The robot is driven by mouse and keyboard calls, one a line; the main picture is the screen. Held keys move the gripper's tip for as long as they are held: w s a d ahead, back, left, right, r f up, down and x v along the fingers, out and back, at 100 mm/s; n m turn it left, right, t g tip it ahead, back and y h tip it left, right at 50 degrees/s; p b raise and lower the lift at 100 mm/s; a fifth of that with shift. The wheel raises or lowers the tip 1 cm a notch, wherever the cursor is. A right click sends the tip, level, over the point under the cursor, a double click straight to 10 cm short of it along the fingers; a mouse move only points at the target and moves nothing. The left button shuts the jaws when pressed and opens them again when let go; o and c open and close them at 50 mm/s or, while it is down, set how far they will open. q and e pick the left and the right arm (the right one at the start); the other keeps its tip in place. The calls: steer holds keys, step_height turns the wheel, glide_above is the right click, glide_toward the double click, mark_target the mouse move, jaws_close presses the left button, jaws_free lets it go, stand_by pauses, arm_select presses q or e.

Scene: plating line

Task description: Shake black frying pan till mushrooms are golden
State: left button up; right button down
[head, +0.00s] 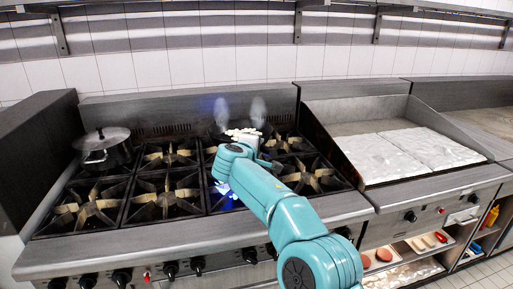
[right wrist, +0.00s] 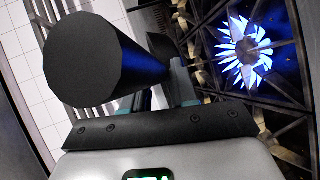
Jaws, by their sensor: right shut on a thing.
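My right gripper (right wrist: 165,92) is shut on the handle (right wrist: 95,62) of the black frying pan, whose thick dark end fills the upper left of the right wrist view. In the head view my right arm reaches over the stove and hides most of the pan. Pale mushrooms (head: 244,133) show just beyond the wrist, whitish rather than golden. Faint steam rises above them. A blue burner flame (head: 225,193) glows beside my arm; it also shows in the right wrist view (right wrist: 246,52), with no pan directly over it. My left gripper is not in view.
A lidded pot (head: 103,150) stands at the left of the stove (head: 350,208). Several empty burner grates surround my arm. A flat griddle (head: 375,181) with pale slabs lies to the right. A wall shelf (head: 180,12) runs above.

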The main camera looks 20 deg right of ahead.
steer(key=shift+r, duration=0.15)
steer(key=shift+f+b, duration=8.55)
steer(key=shift+f, duration=0.6)
